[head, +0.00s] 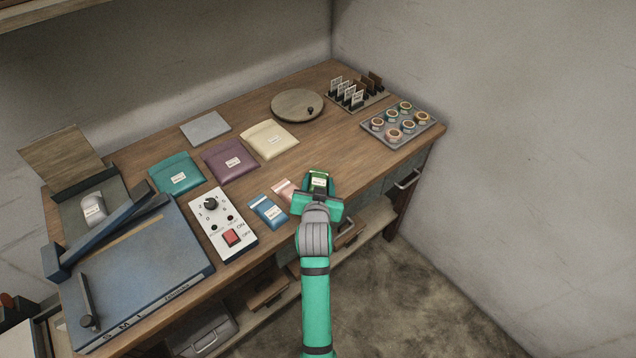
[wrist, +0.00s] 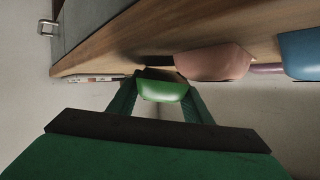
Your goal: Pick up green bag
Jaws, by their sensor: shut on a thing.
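The green bag (head: 319,179) is at the front edge of the wooden table, with a pale label on it. In the head view my gripper (head: 318,190) covers its near part. In the wrist view the green bag (wrist: 163,91) sits between the two fingers of my gripper (wrist: 160,95), which is shut on it. I cannot tell whether the bag is touching the table or just above it.
A pink bag (head: 283,190) and a blue bag (head: 268,211) lie just left of the green one. A control box (head: 222,225) stands further left. A tray of round items (head: 424,128) is at the right corner. The table (head: 356,158) behind the bag is bare.

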